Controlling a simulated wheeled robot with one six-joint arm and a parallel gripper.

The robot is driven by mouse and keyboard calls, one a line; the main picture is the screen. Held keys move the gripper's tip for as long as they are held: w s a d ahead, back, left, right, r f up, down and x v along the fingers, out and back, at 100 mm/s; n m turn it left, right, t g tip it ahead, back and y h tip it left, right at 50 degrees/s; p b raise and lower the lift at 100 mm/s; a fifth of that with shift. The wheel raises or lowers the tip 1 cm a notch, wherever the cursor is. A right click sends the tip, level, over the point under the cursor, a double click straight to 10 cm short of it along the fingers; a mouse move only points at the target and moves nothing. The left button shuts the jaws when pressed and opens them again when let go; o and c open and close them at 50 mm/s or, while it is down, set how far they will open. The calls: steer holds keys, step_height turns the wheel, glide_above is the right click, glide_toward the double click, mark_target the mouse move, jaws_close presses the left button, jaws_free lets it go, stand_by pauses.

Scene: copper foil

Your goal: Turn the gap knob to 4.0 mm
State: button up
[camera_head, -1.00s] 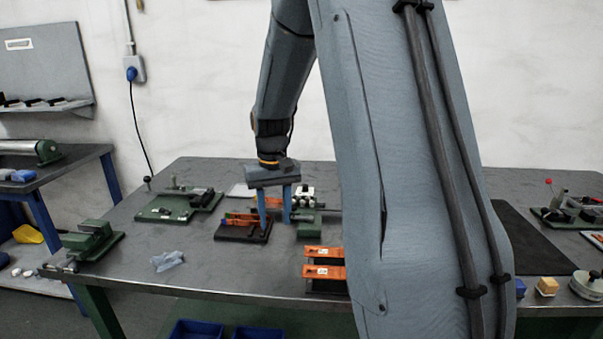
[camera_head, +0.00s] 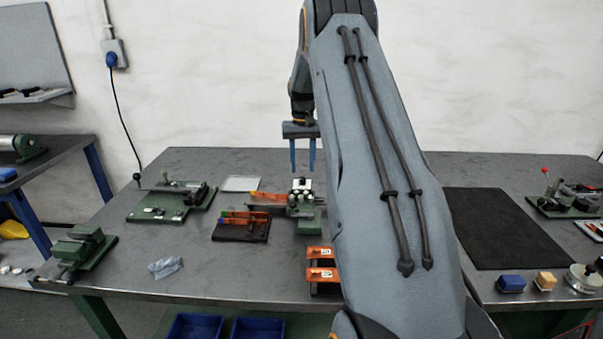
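A small machine with a green base and a pale top block (camera_head: 302,186) stands mid-table, partly hidden by my arm. Small round dark and pale parts show on it. I cannot tell which is the gap knob, and no scale can be read. My gripper (camera_head: 302,173) points down just above and behind the pale block as seen here. Its two blue fingers are apart with nothing visible between them. I cannot tell whether a fingertip touches the machine. An orange copper strip (camera_head: 268,197) lies at the machine's left side.
A black holder (camera_head: 240,232) with orange strips sits left of the machine. Orange pieces on a black stand (camera_head: 321,275) are in front. A green fixture (camera_head: 170,205) and a crumpled blue cloth (camera_head: 165,267) lie left. A black mat (camera_head: 505,228) lies right.

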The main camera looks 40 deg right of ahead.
mark_target(302, 179)
steer(key=shift+a+f+p, duration=0.1)
steer(key=shift+f+p, duration=0.45)
steer(key=shift+f, duration=1.7)
jaws_close()
